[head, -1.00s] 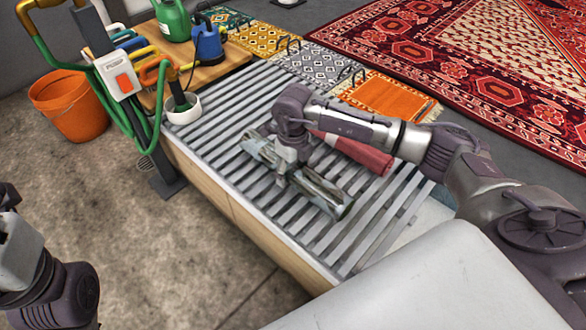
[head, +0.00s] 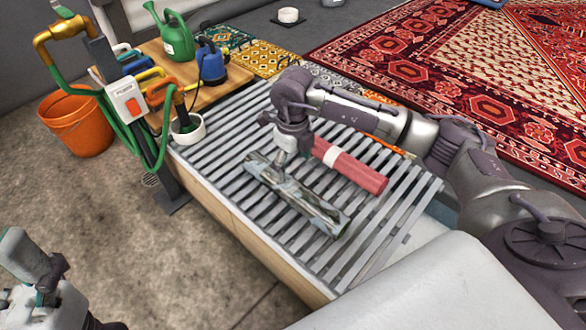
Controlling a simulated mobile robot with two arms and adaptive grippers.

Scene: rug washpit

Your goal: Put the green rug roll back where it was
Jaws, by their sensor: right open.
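The green rug roll (head: 312,205) looks grey-green and patterned. It lies slantwise on the slatted rack (head: 226,150), in front of a red roll with a white band. My right gripper (head: 281,160) is open at the roll's upper left part, pointing down. Its fingertips are small in the picture, and I cannot tell whether they touch the roll. Part of my left arm shows at the bottom left, with no fingers clearly visible.
The red roll (head: 352,168) lies close behind the green one, partly behind my right arm. A wooden bench (head: 213,92) holds a green watering can (head: 176,40) and a blue pump (head: 212,65). An orange bucket (head: 77,124) stands left. The rack's front slats are bare.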

